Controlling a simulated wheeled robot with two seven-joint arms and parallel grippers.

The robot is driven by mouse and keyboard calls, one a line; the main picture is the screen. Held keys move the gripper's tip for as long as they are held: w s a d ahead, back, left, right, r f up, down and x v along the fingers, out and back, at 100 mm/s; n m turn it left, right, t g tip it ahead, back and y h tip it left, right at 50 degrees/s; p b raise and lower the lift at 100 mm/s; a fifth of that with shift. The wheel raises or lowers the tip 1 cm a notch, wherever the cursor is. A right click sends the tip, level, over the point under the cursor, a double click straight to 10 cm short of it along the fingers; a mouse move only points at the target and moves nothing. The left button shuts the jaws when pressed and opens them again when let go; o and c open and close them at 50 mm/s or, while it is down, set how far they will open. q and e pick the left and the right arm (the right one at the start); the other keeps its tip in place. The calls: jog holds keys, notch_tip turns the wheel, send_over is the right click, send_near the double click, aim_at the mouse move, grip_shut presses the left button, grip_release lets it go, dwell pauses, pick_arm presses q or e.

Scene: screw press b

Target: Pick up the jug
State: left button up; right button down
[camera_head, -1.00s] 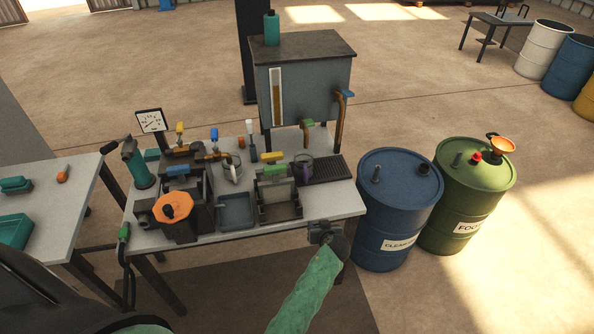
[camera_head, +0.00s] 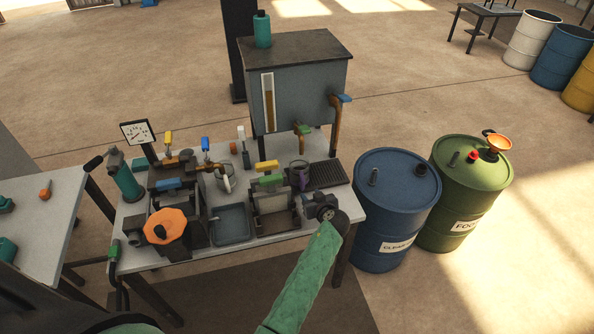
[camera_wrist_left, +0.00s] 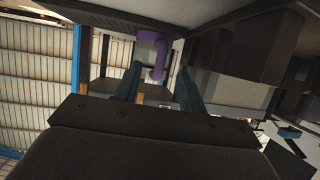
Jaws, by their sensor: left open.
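A jug with a purple handle (camera_head: 299,176) stands at the back right of the press table, under the grey tank's tap. Another clear jug with a white handle (camera_head: 226,180) stands further left on the table. My left gripper (camera_head: 309,205) is at the table's right front, in front of the purple-handled jug and apart from it. In the left wrist view the left gripper (camera_wrist_left: 158,78) is open, with the purple handle (camera_wrist_left: 156,52) beyond and roughly between its fingers. Most of that jug's body is hard to make out there. My right gripper is not in view.
A dark metal frame with a green part (camera_head: 268,181) stands just left of my left gripper. A black drip tray (camera_head: 328,174) lies right of the purple-handled jug. The grey tank (camera_head: 300,85) rises behind. A blue drum (camera_head: 397,205) stands right of the table.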

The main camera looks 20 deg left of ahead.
aim_at(303, 185)
pick_arm(q)
jog(key=shift+w+a+r, duration=0.25)
jog(key=shift+w, duration=0.15)
jog(key=shift+w+a+f, duration=0.1)
jog(key=shift+w+a, duration=0.45)
jog(key=shift+w, duration=0.1)
jog(key=x, duration=0.5)
jog(key=shift+s+a+p, duration=0.15)
jog(key=shift+s+p, duration=0.05)
jog(key=shift+p, duration=0.2)
jog(key=shift+w+a+f, duration=0.2)
jog(key=shift+w+f, duration=0.05)
jog(key=shift+w, duration=0.05)
grip_shut()
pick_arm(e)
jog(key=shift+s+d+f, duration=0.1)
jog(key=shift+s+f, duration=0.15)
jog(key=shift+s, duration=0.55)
